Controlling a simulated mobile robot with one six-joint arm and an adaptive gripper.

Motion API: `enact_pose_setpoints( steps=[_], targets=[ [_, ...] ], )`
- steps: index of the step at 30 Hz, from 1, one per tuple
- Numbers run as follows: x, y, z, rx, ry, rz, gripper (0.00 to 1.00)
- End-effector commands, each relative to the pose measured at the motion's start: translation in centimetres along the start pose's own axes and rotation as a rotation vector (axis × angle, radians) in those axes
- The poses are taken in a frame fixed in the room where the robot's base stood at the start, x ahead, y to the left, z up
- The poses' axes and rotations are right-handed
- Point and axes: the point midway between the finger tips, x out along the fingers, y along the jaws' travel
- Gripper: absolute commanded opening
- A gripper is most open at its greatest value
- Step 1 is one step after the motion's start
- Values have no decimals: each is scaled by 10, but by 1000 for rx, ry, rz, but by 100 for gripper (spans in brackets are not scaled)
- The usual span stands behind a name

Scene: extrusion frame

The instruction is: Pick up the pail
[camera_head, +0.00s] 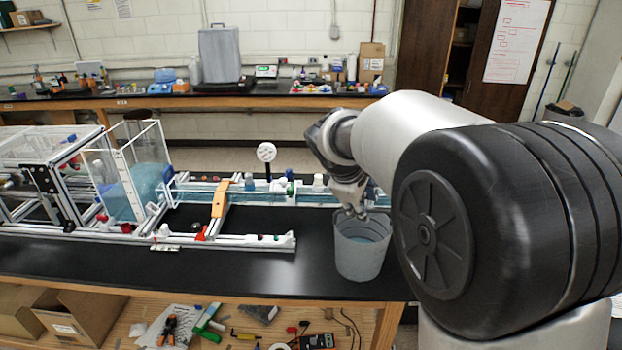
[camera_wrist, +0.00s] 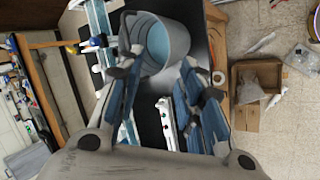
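The pail (camera_head: 361,252) is a pale grey-blue bucket. The wrist view shows the pail (camera_wrist: 160,45) at the top middle, beyond my gripper (camera_wrist: 162,80). The two fingers are spread apart with the pail's near wall in line with the gap. I cannot tell whether a finger touches the rim. My arm hides the bench to the right of the pail.
An extrusion frame with a clear tank (camera_head: 140,178) stands left on the bench (camera_head: 300,270). A rail with an orange bracket (camera_head: 219,207) lies left of the pail. A round white disc on a post (camera_head: 266,152) stands behind. Below are cardboard boxes (camera_head: 82,312) and tools.

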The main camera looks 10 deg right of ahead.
Motion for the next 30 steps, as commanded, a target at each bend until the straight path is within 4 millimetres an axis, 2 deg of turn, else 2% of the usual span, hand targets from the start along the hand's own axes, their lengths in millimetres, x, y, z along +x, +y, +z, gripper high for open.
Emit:
enact_pose_setpoints(
  steps=[1, 3, 6, 12, 17, 30],
  targets=[
    [13, 13, -14, -63, -16, 11, 35],
    [31, 26, -29, -145, -31, 34, 35],
    [54, 40, -48, -245, -49, 62, 35],
    [82, 52, -70, -365, -71, 94, 35],
    [100, 55, -73, -392, -78, 99, 35],
    [190, 64, -66, -389, -77, 98, 35]
  ],
)
